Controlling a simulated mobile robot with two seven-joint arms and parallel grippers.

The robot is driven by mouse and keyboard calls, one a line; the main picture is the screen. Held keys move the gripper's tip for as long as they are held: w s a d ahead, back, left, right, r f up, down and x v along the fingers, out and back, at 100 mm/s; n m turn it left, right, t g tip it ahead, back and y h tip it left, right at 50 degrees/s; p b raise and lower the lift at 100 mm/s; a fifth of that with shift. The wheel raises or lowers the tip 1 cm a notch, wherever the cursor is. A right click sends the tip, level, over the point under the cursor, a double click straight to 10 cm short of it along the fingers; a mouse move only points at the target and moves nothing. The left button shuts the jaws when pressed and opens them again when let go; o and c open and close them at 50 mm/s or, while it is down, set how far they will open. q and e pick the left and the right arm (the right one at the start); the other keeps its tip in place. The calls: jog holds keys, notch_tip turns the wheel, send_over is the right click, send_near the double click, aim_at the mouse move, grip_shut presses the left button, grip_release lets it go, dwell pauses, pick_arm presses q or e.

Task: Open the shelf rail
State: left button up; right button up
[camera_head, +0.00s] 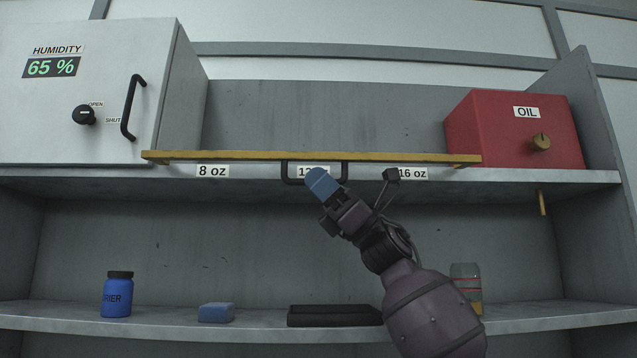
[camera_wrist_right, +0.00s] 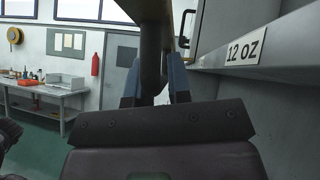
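The shelf rail is a long yellow bar (camera_head: 230,156) along the front edge of the upper shelf. A black handle (camera_head: 345,172) hangs from its middle, partly hidden by my gripper. My right gripper (camera_head: 321,184) has blue fingertips and reaches up to the handle from below. In the right wrist view its fingers (camera_wrist_right: 155,88) stand apart, with the dark handle bar (camera_wrist_right: 151,60) between them. A gap shows beside the bar, so the gripper looks open around it.
A humidity cabinet (camera_head: 60,130) stands at left and a red OIL box (camera_head: 490,135) at right on the upper shelf. On the lower shelf are a blue bottle (camera_head: 117,297), a blue block (camera_head: 216,313), a black tray (camera_head: 330,316) and a clear jar (camera_head: 466,276).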

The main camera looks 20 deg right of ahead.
jog(key=o, duration=0.3)
jog(key=v, duration=1)
jog(key=shift+d+f+b, duration=0.25)
jog(key=shift+d+b, duration=0.05)
jog(key=shift+b, duration=0.05)
